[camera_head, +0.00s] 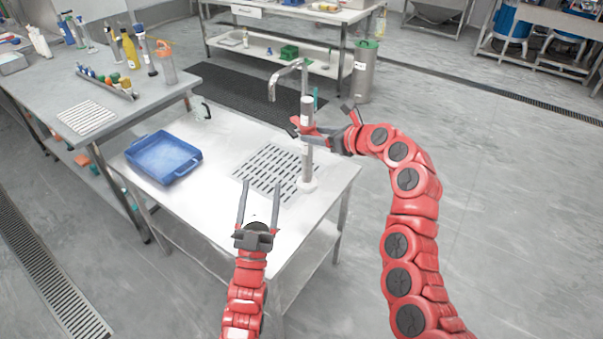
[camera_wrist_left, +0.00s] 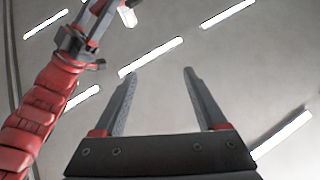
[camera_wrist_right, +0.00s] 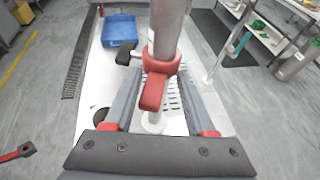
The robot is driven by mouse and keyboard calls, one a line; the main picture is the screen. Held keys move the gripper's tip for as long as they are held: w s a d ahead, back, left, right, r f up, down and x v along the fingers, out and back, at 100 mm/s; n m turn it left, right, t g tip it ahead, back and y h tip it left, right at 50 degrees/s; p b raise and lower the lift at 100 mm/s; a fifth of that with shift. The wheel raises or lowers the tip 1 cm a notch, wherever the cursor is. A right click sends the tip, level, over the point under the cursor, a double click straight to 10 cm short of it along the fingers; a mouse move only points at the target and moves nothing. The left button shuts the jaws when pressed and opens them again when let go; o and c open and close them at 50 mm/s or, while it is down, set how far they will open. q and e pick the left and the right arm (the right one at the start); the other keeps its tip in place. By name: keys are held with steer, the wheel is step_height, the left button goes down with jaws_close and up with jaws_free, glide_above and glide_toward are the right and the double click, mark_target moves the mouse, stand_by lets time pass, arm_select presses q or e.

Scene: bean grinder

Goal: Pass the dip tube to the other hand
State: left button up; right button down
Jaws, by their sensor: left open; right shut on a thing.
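The dip tube appears to be the upright silver tube (camera_head: 307,165) with a red collar and a pale lower end. My right gripper (camera_head: 324,132) is shut on it near the collar and holds it upright above the table. In the right wrist view the tube (camera_wrist_right: 166,30) stands between the fingers, with a red lever and a black knob at the collar. My left gripper (camera_head: 261,183) is open and empty, lower and to the left of the tube, apart from it. In the left wrist view, between its fingers (camera_wrist_left: 158,75), only ceiling shows.
The steel table (camera_head: 215,205) bears a blue tray (camera_head: 163,157) at left and a slotted drain panel (camera_head: 270,170) beneath the tube. A curved silver spout (camera_head: 287,68) shows behind the tube's top; whether they join is unclear. A grey bench (camera_head: 60,85) with bottles stands at left.

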arm_select(q)
steer(key=w+d+g, duration=0.3)
steer(key=w+d, duration=0.1)
steer(key=w, duration=0.2)
steer(key=g, duration=0.4)
glide_toward(309, 146)
steer(key=w+f, duration=0.1)
steer(key=w, duration=0.1)
steer(key=shift+g+y, duration=0.5)
steer(key=shift+g, duration=0.1)
steer(key=x, duration=0.8)
steer(key=f+x, duration=0.1)
steer(key=x, duration=0.3)
steer(key=shift+w+d+f, duration=0.1)
jaws_close()
